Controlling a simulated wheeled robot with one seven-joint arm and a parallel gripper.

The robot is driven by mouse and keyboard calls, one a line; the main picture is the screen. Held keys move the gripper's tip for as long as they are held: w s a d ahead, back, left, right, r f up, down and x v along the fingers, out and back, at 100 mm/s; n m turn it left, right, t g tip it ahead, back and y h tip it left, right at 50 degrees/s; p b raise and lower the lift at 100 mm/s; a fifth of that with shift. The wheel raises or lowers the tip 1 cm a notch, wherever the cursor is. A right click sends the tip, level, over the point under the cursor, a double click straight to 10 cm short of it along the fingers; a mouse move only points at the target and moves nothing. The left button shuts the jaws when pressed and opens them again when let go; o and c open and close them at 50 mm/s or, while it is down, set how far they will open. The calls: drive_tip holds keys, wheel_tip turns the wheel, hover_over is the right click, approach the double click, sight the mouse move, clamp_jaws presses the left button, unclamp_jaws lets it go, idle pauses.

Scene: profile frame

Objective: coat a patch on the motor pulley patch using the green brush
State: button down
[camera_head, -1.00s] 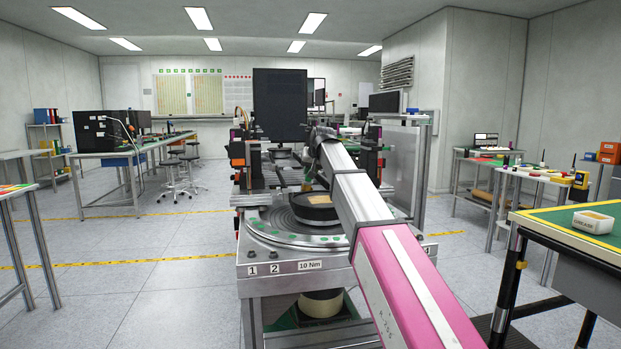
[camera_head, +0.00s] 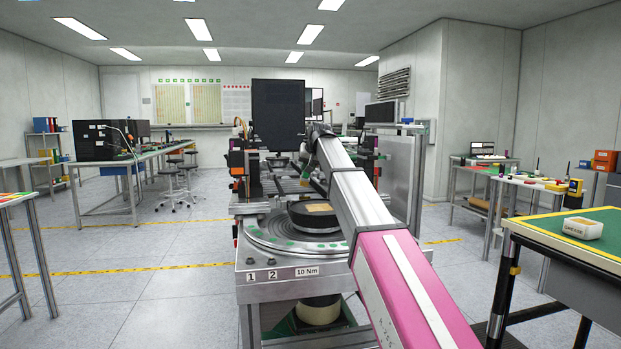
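In the head view, a dark round pulley (camera_head: 303,220) sits on the round metal turntable of the machine in the middle. A tan patch (camera_head: 319,207) shows on its top face. My arm, silver and pink, reaches forward from the lower right and covers the pulley's right side. My gripper (camera_head: 309,172) is at the arm's far end, small and mostly hidden by the arm, above the patch. A small greenish and brown shape below it may be the brush (camera_head: 305,181); it is too small to tell. Whether the fingers are shut on it does not show.
A green-topped table (camera_head: 600,238) with a white box (camera_head: 582,228) stands at the right. A long workbench (camera_head: 150,157) with stools is at the left. Open floor lies left of the machine.

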drive_tip(key=shift+f, duration=0.1)
idle(0.3)
drive_tip(key=shift+f, duration=0.45)
